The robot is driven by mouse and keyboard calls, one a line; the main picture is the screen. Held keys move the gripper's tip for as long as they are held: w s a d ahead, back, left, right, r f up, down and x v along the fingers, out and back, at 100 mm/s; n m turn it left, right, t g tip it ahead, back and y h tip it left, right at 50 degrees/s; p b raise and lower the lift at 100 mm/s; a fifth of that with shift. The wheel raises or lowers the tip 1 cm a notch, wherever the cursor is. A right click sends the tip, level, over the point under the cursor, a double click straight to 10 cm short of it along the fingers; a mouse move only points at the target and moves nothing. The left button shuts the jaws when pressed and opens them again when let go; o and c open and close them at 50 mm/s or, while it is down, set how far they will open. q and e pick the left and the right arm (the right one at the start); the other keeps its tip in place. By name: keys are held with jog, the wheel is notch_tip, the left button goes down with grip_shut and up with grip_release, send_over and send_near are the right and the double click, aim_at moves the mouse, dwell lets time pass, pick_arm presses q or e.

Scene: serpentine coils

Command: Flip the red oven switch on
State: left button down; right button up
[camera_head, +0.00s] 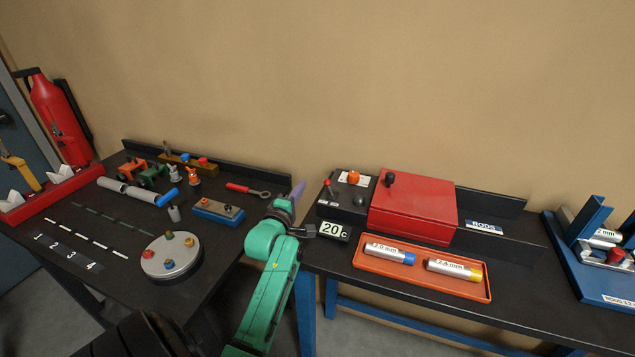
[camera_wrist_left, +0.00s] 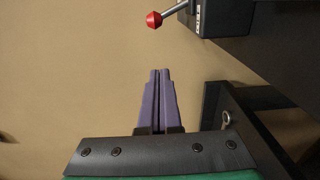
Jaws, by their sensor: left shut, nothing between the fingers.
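My left gripper (camera_head: 299,188) has purple fingers, shut and empty. It is just left of the switch in the head view. In the wrist view the fingertips (camera_wrist_left: 160,71) are apart from the red tip. My right gripper is not in view.
An orange tray (camera_head: 372,268) with two labelled rods lies in front of the oven, near a 20 C display (camera_head: 333,231). The left table (camera_head: 110,215) holds a round plate (camera_head: 165,270), a blue block (camera_head: 218,213) and a wrench (camera_head: 248,189). A gap separates the tables.

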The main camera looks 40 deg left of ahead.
aim_at(329, 188)
pick_arm(q)
jog(key=w+p, duration=0.1)
jog(key=w, duration=0.1)
jog(key=w+d+p, duration=0.1)
jog(key=w+p, duration=0.1)
jog(key=shift+w+d+r, duration=0.15)
jog(key=shift+w+d, duration=0.05)
jog(key=shift+w, duration=0.2)
jog(key=shift+s+d, duration=0.1)
jog(key=shift+d, duration=0.45)
jog(key=shift+f, duration=0.2)
